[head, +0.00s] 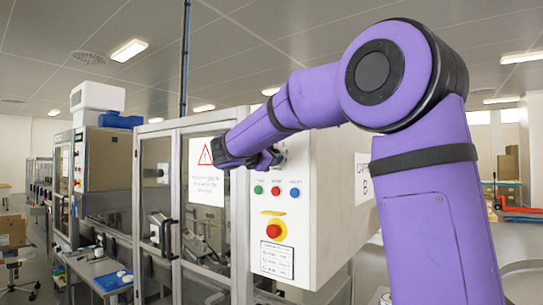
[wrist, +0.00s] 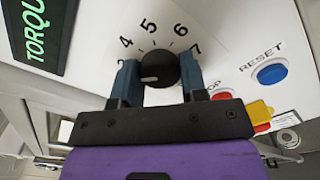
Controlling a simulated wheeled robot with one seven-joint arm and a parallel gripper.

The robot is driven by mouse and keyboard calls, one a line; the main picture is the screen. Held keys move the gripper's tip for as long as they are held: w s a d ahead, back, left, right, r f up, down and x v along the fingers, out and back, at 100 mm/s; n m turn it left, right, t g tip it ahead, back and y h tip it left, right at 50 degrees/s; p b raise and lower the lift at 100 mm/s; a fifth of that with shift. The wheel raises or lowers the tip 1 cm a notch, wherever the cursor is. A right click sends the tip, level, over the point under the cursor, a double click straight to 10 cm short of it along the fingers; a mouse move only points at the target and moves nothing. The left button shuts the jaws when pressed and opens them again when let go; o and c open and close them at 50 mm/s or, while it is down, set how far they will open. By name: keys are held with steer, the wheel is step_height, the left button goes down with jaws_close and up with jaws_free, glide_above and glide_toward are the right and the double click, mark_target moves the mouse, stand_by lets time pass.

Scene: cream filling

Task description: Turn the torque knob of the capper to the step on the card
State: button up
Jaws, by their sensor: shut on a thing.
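The capper's torque knob (wrist: 158,66) is round and black, with a white pointer line lying toward the left in the wrist view. The numbers 4, 5, 6 and 7 show around it; a figure left of 4 is partly covered by a finger. My gripper (wrist: 160,76) is shut on the knob, one blue finger on each side. In the head view my gripper (head: 265,158) is at the top of the white control panel (head: 318,200) and hides the knob. A white card (head: 277,260) with text too small to read is low on the panel.
Green, red and blue buttons (head: 276,190) sit just below my gripper. A red emergency stop (head: 275,230) on yellow is under them. A dark display with green letters (wrist: 38,30) is beside the dial. A glazed machine frame (head: 180,200) stands left of the panel.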

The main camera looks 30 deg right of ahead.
steer(key=shift+f+m, duration=0.1)
steer(key=shift+m, duration=4.1)
steer(key=o, duration=0.9)
steer(key=v, duration=1.1)
